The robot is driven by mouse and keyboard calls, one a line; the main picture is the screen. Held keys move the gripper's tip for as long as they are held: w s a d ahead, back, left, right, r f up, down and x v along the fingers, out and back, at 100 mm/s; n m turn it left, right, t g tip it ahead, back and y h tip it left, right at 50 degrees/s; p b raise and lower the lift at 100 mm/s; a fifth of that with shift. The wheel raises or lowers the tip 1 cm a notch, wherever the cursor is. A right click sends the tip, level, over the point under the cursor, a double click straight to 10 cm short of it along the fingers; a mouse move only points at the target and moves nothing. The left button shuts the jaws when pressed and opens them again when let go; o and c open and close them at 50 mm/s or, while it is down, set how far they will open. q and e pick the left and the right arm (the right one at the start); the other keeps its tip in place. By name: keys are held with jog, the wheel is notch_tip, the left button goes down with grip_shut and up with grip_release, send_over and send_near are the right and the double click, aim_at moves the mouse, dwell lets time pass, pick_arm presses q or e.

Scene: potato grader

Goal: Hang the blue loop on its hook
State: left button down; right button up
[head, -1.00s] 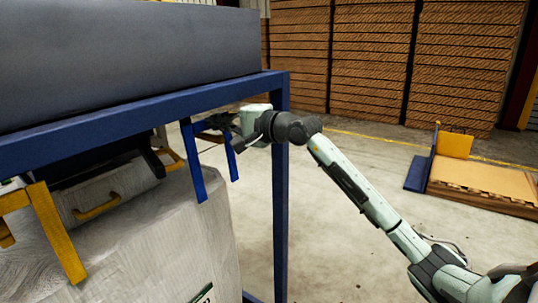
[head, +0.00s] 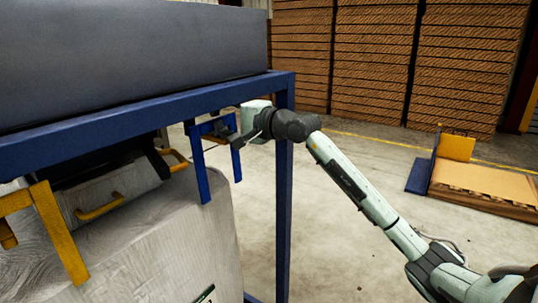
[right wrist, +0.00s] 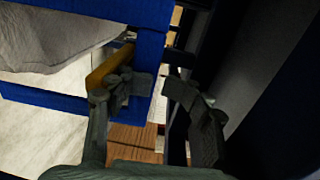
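The blue loop (head: 203,172) stands upright at the bag's far corner as an upside-down U, two straps joined by a top band. In the right wrist view, the loop (right wrist: 60,98) lies across the left side. My right gripper (head: 224,127) is at the loop's top, below the blue frame's beam. In the right wrist view, my right gripper (right wrist: 160,88) has its fingers apart. The left finger overlaps the loop's top band; I cannot tell whether they touch. I cannot make out the hook clearly. My left gripper is out of view.
The white bag (head: 170,240) has yellow loops (head: 60,235) at other corners. The blue frame (head: 130,115) with its post (head: 284,200) carries a grey hopper (head: 130,60), close to my right arm.

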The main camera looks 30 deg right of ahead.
jog(key=shift+o, duration=0.6)
jog(key=shift+w+a+f, duration=0.15)
jog(key=shift+w+f, duration=0.05)
jog(key=shift+w, duration=0.1)
